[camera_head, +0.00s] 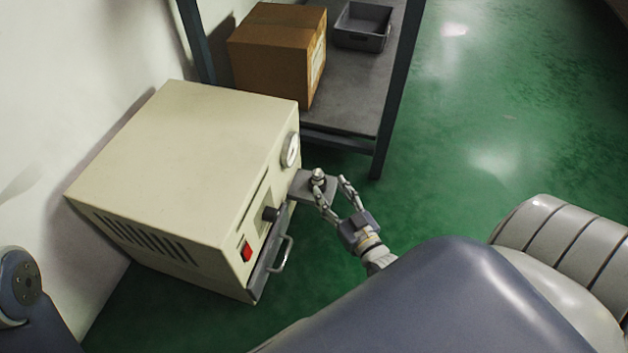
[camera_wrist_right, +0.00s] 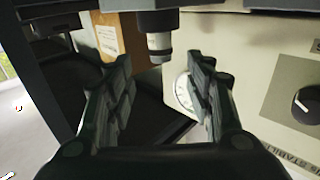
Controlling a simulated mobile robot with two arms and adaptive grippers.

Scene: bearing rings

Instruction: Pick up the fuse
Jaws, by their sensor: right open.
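The fuse (camera_wrist_right: 159,46) shows in the right wrist view as a short, pale, labelled cylinder below a dark holder, at the top between the finger lines. In the head view a small metallic knob-like piece (camera_head: 318,175) stands at a grey bracket (camera_head: 312,188) on the cabinet's front right corner; I cannot tell whether it is the fuse's top. My right gripper (camera_head: 331,183) is open, its fingers spread beside this piece. In the wrist view the right gripper (camera_wrist_right: 162,68) has a clear gap between its fingers and nothing held. My left gripper is not in view.
A cream cabinet (camera_head: 180,150) with gauge (camera_head: 290,151), dark knob (camera_head: 270,214), red switch (camera_head: 246,252) and handle (camera_head: 283,254) stands close left of the right gripper. A shelf (camera_head: 365,85) behind holds a cardboard box (camera_head: 270,50) and grey bin (camera_head: 362,27). Green floor (camera_head: 490,120) is open right.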

